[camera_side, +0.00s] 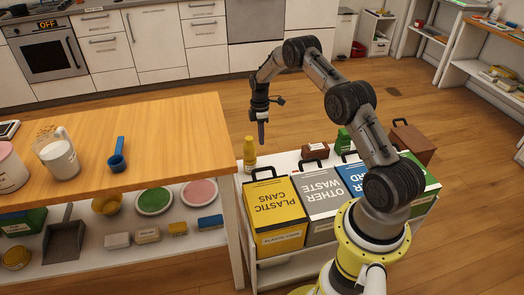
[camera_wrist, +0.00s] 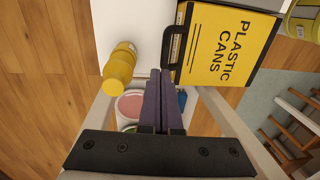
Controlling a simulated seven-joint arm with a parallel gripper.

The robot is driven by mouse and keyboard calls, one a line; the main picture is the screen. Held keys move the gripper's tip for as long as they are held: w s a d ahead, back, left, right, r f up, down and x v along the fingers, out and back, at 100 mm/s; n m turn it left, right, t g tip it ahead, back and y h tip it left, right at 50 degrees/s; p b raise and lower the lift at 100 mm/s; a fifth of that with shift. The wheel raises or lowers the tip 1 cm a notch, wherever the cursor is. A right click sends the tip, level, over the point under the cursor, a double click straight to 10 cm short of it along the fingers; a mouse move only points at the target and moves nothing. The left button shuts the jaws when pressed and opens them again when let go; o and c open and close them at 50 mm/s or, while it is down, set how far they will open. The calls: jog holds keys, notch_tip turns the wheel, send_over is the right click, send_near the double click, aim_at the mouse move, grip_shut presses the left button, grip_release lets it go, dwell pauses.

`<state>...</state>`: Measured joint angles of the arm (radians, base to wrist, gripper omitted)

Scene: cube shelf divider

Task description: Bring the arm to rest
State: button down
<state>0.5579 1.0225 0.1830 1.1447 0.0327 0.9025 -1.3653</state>
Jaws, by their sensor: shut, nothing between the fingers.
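My gripper (camera_side: 261,140) hangs from the raised, bent arm, pointing down above the back left part of the low white shelf with the bins. In the wrist view its two dark fingers (camera_wrist: 162,100) lie side by side, shut, with nothing between them. A yellow bottle (camera_side: 250,153) stands on the shelf just left of and below the gripper in the side view. It also shows in the wrist view (camera_wrist: 120,68), left of the fingers and apart from them. The yellow plastic cans bin (camera_side: 275,212) stands nearby; the wrist view shows it (camera_wrist: 220,45) right of the fingers.
A grey bin (camera_side: 325,190), a blue bin (camera_side: 356,180) and a green bin stand in a row beside the yellow one. A brown box (camera_side: 316,151) sits behind. The wooden counter (camera_side: 180,140) at left holds a measuring jug (camera_side: 57,155) and blue scoop (camera_side: 118,157). Open floor lies behind.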

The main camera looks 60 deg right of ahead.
jog(key=w+a+r+n+t+h, duration=0.1)
jog(key=w+a+r, duration=0.2)
jog(key=r, duration=0.6)
jog(key=w+a+r+n+t, duration=0.1)
jog(key=w+a+r, duration=0.15)
jog(key=r, duration=0.75)
jog(key=s+a+r+t, duration=0.2)
jog(key=s+a+r, duration=0.3)
jog(key=r, duration=0.4)
jog(key=s+a+r+t, duration=0.1)
jog(key=s+a+r, duration=0.1)
jog(key=a+r, duration=0.6)
jog(key=s+a+r+m+t, duration=0.1)
jog(key=s+a+r+m, duration=0.2)
jog(key=s, duration=0.5)
jog(key=s+a+r+t, duration=0.1)
jog(key=s+a+r, duration=0.35)
jog(key=s, duration=0.35)
jog(key=s+a+f+m, duration=0.2)
jog(key=s+f+m, duration=0.6)
jog(key=s, duration=0.4)
jog(key=shift+s+a+f, duration=0.15)
jog(key=shift+s+f, duration=0.1)
jog(key=shift+f, duration=0.55)
